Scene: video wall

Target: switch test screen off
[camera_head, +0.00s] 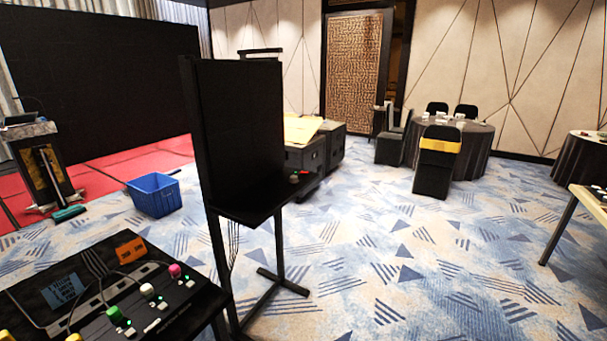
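A tall black screen panel (235,135), likely the test screen, stands upright on a black metal stand. Its face looks dark. A shelf (245,208) juts out below the panel, with a small red-topped button or knob (294,178) and a tiny green spot near its right end. A black control console (110,300) at the lower left carries green (114,314), white (147,290) and pink (174,270) knobs or buttons, small green lights and cables.
A blue crate (154,196) stands on the carpet left of the stand. A lectern (42,165) is at far left by a large black wall (100,85). Dark cases (305,155) stand behind the panel. The carpet at centre right is clear; a table edge (590,203) shows at right.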

